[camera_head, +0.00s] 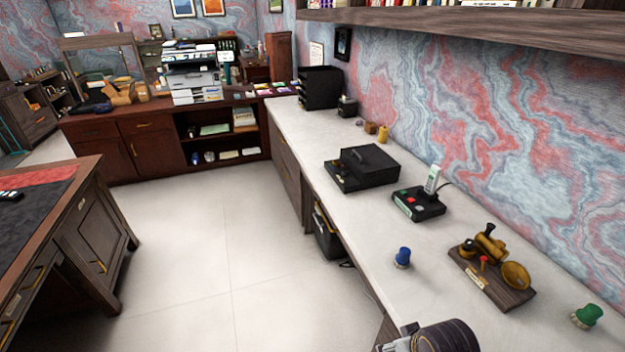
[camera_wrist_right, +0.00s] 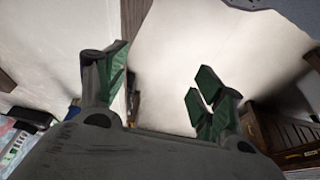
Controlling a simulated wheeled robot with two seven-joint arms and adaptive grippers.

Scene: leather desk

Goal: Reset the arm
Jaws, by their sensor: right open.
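My right gripper (camera_wrist_right: 158,80) shows in the right wrist view with its green-padded fingers spread apart and nothing between them. Pale floor and the edge of the white counter show behind the fingers. In the head view a dark rounded link of mine with a grey part shows at the bottom, right of the middle, over the counter's near edge. The fingers do not show there. My left gripper is in neither view.
The long white counter (camera_head: 349,210) holds a blue-topped item (camera_head: 402,257), a brass device on a wooden base (camera_head: 491,268), a green-topped item (camera_head: 587,316), a phone (camera_head: 420,203) and a black box (camera_head: 362,167). A dark desk (camera_head: 90,235) stands left. The floor (camera_head: 215,240) between is clear.

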